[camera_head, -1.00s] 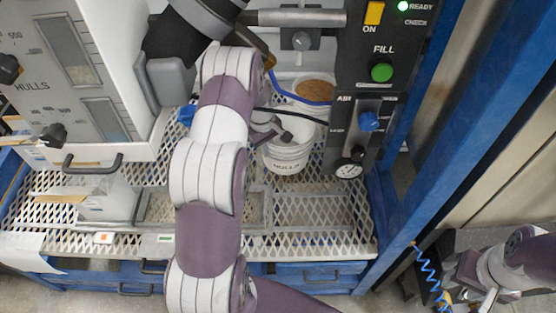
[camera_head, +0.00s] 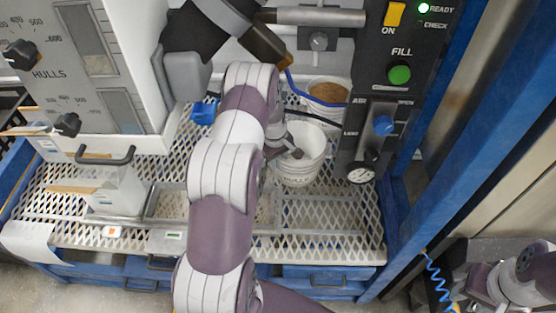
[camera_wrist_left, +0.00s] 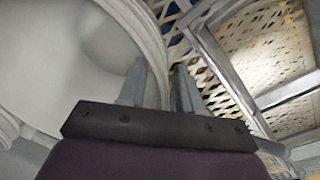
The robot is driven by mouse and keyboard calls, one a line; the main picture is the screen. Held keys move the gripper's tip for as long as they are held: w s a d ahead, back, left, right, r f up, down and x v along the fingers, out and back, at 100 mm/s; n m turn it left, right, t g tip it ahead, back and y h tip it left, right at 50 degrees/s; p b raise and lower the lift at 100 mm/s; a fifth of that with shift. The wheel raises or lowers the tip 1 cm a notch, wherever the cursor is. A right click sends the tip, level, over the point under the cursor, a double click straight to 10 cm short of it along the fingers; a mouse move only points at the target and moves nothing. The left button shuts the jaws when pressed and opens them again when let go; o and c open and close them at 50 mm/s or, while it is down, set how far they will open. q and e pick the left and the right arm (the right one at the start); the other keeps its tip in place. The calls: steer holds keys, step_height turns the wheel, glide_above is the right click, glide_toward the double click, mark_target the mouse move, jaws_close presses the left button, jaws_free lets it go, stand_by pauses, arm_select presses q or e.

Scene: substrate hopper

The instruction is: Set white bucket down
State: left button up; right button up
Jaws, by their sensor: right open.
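The white bucket (camera_head: 299,173) is upright over the mesh shelf at the middle of the head view, below the fill panel. I cannot tell whether its base touches the mesh. My left gripper (camera_head: 284,149) is at its left rim, largely hidden by my forearm. In the left wrist view the bucket (camera_wrist_left: 75,60) fills the left side. The left gripper's fingers (camera_wrist_left: 160,92) straddle its rim, one inside and one outside, with the wall between them. My right gripper (camera_head: 468,297) is open, far from the bucket at the lower right, and partly unclear.
A second bucket with brown contents (camera_head: 330,94) stands just behind. The control panel (camera_head: 385,100) is close on the right, beside a blue post (camera_head: 440,150). The hulls hopper (camera_head: 95,75) stands left. The mesh shelf (camera_head: 335,225) is free in front of the bucket.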

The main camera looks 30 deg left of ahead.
arm_select(q)
step_height(320, 180, up, 12)
steer(key=p, duration=0.2)
steer(key=s+d+r+m, duration=0.7)
steer(key=d, duration=0.4)
steer(key=s+d+r+m, duration=0.2)
steer(key=s+d+m, duration=0.5)
steer(key=s, duration=0.5)
steer(key=shift+d+r, duration=0.2)
steer(key=shift+s, duration=0.1)
stand_by(0.3)
